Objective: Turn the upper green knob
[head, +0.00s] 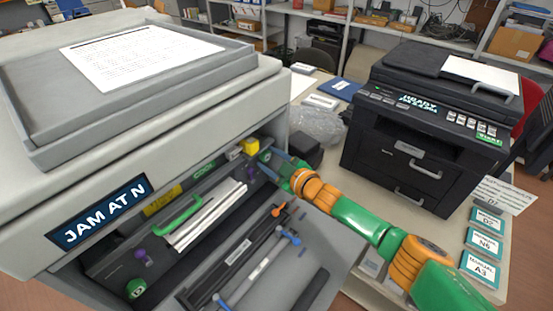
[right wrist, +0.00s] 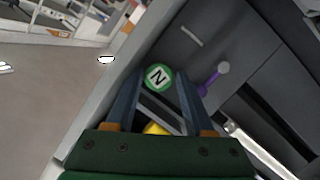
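The upper green knob, a round green disc with a white face marked N, shows in the right wrist view (right wrist: 159,77). It lies between the fingertips of my right gripper (right wrist: 157,80), with a gap visible at the sides. The fingers are spread, and I cannot tell whether they reach around the knob or stop short of it. In the head view my right gripper (head: 272,163) is at the upper right end of the printer's open bay and largely covers the knob. Another green knob (head: 135,288) sits at the bay's lower left. My left gripper is not in view.
The grey printer reads JAM AT N (head: 100,213). Its bay holds a green handle (head: 178,215), a yellow block (head: 250,146) and blue-tipped levers. A purple lever (right wrist: 212,80) is close to my right finger. A black printer (head: 428,135) and labelled cartridge boxes (head: 482,266) stand right.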

